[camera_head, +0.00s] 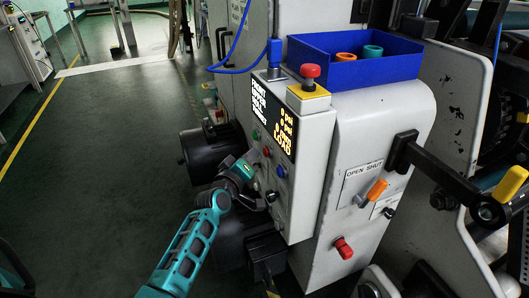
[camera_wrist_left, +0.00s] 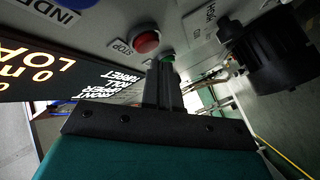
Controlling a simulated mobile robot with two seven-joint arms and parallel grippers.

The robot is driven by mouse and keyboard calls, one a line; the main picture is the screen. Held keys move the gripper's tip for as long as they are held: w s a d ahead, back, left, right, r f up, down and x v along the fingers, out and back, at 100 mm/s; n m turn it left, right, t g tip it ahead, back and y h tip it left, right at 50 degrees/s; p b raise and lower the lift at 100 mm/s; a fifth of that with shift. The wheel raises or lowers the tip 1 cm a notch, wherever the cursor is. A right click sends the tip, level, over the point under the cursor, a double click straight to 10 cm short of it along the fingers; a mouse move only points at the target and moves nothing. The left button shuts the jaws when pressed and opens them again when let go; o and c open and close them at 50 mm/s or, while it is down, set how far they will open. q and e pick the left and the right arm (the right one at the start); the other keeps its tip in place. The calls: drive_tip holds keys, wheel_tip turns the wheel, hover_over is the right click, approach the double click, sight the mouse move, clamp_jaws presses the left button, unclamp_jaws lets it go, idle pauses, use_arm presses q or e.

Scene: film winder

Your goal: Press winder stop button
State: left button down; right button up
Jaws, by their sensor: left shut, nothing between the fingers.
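In the left wrist view a round red button (camera_wrist_left: 146,42) sits on the grey panel beside a label reading STOP (camera_wrist_left: 121,46). My left gripper (camera_wrist_left: 166,68) is shut and empty, its dark fingertips just beside the red button. A green button (camera_wrist_left: 168,57) is partly hidden behind the fingertips. In the head view my left gripper (camera_head: 254,159) is at the control side of the grey winder cabinet (camera_head: 318,160), below the lit display (camera_head: 272,116). I cannot tell whether the fingertips touch the panel. My right gripper is not in view.
A red mushroom button (camera_head: 310,72) on a yellow base tops the cabinet. A blue bin (camera_head: 355,56) stands behind it. Dark motors (camera_head: 203,152) stand below. The floor at left is clear.

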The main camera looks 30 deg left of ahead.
use_arm(q)
drive_tip(key=shift+w+d, duration=0.1)
drive_tip(key=shift+w, duration=0.05)
drive_tip(key=shift+w+d, duration=0.2)
idle(0.3)
drive_tip(key=shift+w+d, duration=0.2)
drive_tip(key=shift+w, duration=0.05)
idle(0.3)
drive_tip(key=shift+w+d, duration=0.1)
idle(0.6)
drive_tip(key=shift+s+a+p, duration=0.3)
drive_tip(key=shift+s+a, duration=0.3)
drive_tip(key=shift+s, duration=0.1)
